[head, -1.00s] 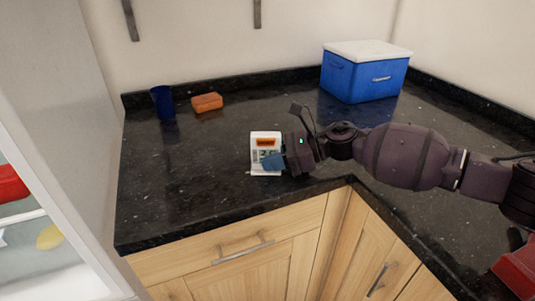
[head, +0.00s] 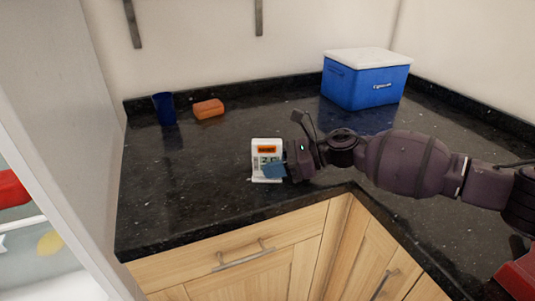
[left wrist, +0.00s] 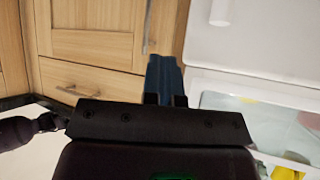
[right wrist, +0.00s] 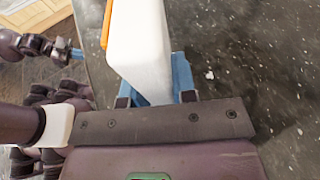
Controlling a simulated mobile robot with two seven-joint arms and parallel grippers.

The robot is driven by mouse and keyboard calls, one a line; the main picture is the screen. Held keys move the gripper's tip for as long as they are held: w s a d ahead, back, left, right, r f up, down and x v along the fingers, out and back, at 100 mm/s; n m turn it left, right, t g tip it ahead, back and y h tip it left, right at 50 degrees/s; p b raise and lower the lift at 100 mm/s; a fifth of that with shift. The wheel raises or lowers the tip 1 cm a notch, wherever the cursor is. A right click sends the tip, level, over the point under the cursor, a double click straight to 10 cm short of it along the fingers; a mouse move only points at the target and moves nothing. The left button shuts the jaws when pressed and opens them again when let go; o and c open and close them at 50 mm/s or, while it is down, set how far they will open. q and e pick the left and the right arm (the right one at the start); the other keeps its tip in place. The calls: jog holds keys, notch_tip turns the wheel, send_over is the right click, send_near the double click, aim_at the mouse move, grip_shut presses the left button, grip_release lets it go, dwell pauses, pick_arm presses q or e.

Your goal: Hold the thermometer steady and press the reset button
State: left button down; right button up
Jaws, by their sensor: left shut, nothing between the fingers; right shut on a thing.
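The thermometer (head: 267,152) is a small white upright device with an orange patch above a greenish display. It stands on the dark granite counter near the front edge. My right gripper (head: 275,172) comes in from the right and is shut on its lower part; blue fingertips cover some of its front. In the right wrist view the white thermometer body (right wrist: 143,45) sits between the blue fingers (right wrist: 160,85). My left gripper (left wrist: 164,78) is shut and empty, in front of wooden cabinet doors. I cannot make out the reset button.
A blue cup (head: 164,108) and an orange sponge-like block (head: 208,109) stand at the back left of the counter (head: 200,200). A blue cooler with a white lid (head: 366,80) stands at the back right. The counter left of the thermometer is clear.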

aim_at(267, 149)
pick_arm(q)
jog(key=w+d+r+t+h, duration=0.1)
jog(key=w+d+r+h, duration=0.1)
jog(key=w+d+r, duration=0.4)
jog(key=w+d+r+n+t+h, duration=0.1)
jog(key=w+d+r+h, duration=0.2)
jog(key=w+d+r, duration=0.3)
jog(key=w+d+r+n+t+h, duration=0.1)
jog(key=w+d+r+h, duration=0.2)
jog(key=w+d+r, duration=0.3)
jog(key=shift+w+d+r, duration=0.1)
jog(key=shift+w+r, duration=0.45)
jog(key=shift+r, duration=0.35)
jog(key=w+d+r+h, duration=0.1)
jog(key=d+r+h, duration=0.4)
jog(key=r, duration=0.6)
jog(key=shift+w+d+g, duration=0.4)
jog(key=shift+d, duration=0.7)
jog(key=shift+w, duration=0.1)
jog(key=shift+w, duration=4.3)
jog(key=shift+w, duration=0.1)
